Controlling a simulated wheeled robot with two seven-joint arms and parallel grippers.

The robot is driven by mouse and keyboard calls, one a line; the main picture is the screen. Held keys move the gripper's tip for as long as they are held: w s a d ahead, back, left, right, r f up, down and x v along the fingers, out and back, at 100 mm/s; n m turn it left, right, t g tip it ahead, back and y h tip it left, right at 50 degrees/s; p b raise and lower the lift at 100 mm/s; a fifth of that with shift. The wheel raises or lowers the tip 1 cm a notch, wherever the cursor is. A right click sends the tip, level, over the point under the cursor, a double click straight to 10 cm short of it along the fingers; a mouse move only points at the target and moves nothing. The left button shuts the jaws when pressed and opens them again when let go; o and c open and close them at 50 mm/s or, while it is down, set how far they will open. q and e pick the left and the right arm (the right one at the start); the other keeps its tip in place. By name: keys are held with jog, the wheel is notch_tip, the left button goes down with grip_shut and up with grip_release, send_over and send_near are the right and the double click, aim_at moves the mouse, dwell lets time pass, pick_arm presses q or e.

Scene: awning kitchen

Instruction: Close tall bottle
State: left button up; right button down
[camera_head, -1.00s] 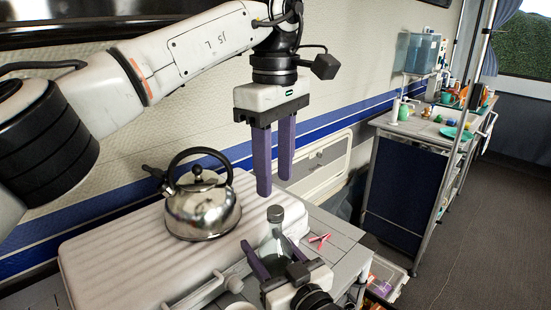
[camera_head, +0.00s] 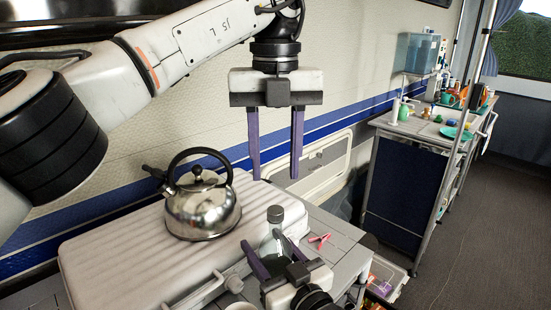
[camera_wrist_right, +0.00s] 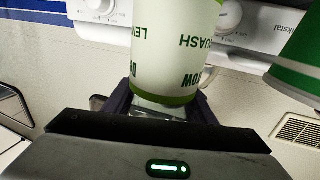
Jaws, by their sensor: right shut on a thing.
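The tall bottle (camera_head: 269,246) is clear and stands upright, with a grey cap-like top (camera_head: 275,214). I cannot tell how tightly the top sits. My right gripper (camera_head: 272,252) is shut around the bottle's body from the front.
A steel kettle (camera_head: 201,209) with a black handle stands left of the bottle on a ribbed white surface (camera_head: 110,265). A small pink item (camera_head: 319,242) lies just right of the bottle. A shelf cart (camera_head: 405,180) stands farther right, beside open floor (camera_head: 450,240).

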aim_at(275, 210)
pick_arm(q)
jog(key=n, duration=0.3)
jog(key=shift+r+n, duration=0.1)
jog(key=shift+n, duration=0.2)
jog(key=shift+f, duration=4.05)
grip_shut()
